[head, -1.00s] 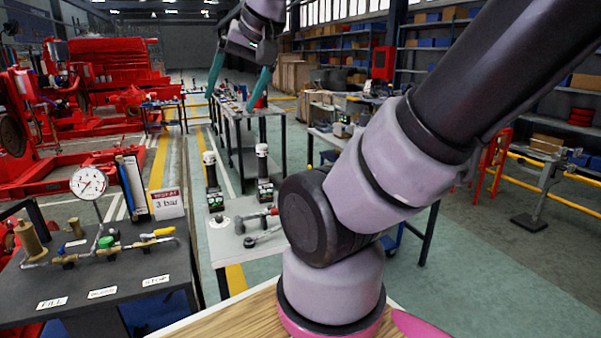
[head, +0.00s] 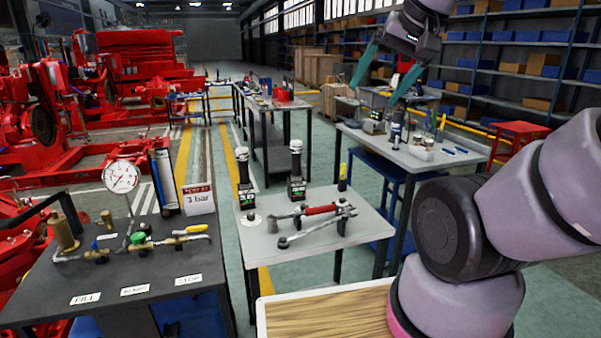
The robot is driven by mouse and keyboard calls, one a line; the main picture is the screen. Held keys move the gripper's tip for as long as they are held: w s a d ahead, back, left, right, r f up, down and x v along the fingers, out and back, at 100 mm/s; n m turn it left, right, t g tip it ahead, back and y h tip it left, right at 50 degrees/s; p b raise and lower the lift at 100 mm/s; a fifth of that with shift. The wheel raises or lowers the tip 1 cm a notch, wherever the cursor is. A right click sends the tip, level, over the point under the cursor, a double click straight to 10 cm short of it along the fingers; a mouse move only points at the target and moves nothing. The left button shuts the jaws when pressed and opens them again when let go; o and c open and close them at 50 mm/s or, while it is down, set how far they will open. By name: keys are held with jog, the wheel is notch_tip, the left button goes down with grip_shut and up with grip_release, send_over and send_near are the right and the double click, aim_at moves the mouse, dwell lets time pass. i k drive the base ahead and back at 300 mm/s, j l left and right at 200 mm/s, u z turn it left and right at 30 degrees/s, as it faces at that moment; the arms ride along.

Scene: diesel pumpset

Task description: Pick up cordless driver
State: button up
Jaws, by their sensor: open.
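Two upright black tools with pale tops and boxy, green-lettered bases stand on the small grey table (head: 262,243). The left one (head: 244,180) and the right one (head: 296,172) may be cordless drivers, but they are too small to be sure. My gripper (head: 373,95) is raised high at upper right, with its two teal fingers spread and pointing down. It is open and empty. In the picture it appears above the farther right workbench (head: 440,160), well apart from the two upright tools.
A red-handled tool (head: 318,210) and wrenches lie in front of the upright tools. A yellow-tipped tool (head: 343,178) stands at right. A dark bench (head: 150,270) with a pressure gauge (head: 121,177) and valves is at left. A wooden top (head: 325,312) is nearest. Green floor lies between tables.

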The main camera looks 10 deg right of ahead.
aim_at(295, 146)
jog(key=u, duration=1.45)
jog(key=i+j+u, duration=0.1)
jog(key=i+j, duration=0.3)
jog(key=i+j+u, duration=0.1)
jog(key=i+j, duration=0.2)
jog(key=i, duration=0.2)
jog(key=i+j+u, duration=0.1)
jog(key=i+j, duration=0.2)
jog(key=i, duration=0.15)
jog(key=z, duration=2.6)
